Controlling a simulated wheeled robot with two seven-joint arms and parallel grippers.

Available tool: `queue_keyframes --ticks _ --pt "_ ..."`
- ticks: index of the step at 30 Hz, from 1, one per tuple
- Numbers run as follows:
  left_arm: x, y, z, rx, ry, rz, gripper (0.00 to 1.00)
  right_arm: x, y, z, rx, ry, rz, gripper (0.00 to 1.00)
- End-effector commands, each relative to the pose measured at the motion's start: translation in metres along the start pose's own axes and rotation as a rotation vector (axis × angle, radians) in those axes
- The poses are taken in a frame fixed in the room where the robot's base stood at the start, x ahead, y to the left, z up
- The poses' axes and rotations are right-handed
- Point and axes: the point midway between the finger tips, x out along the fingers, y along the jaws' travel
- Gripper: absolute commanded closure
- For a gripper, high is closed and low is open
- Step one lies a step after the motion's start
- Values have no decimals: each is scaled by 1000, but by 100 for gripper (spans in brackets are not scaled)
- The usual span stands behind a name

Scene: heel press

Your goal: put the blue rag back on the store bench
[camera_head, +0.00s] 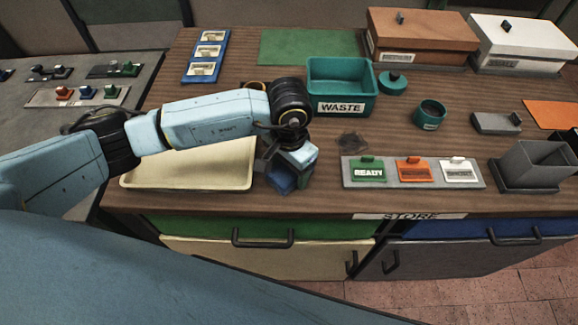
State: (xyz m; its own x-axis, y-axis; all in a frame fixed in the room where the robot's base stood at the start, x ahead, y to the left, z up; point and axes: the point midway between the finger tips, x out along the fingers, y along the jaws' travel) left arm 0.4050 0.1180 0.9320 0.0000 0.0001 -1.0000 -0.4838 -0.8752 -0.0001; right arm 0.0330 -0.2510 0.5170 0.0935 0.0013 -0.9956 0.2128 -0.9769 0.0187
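The store bench (330,202) has a brown wood top and a "STORE" label on its front edge. My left gripper (286,176) reaches in from the left and points down near the bench's front edge, just right of the cream tray. A dark blue bunched thing, which looks like the blue rag (284,182), is between its fingers. The fingers hide part of it. I cannot tell whether the rag touches the bench top. My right gripper is not in view.
The cream tray (190,183) lies left of the gripper, partly under my arm. A teal WASTE bin (341,108) stands behind. A rack with READY and other tags (387,186) is to the right. A dark patch (351,140) lies between bin and rack.

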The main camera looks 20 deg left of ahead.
Motion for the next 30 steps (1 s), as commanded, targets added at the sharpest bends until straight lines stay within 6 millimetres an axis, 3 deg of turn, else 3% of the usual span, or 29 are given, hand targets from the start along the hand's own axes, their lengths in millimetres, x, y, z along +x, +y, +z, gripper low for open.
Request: queue_keyframes --ticks 3,15,30 --pt "-1 0 0 0 0 0 19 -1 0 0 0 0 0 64" --pt "-6 0 0 0 0 0 19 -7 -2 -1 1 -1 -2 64" --pt "-103 0 -1 1 4 -2 19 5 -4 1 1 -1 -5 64"
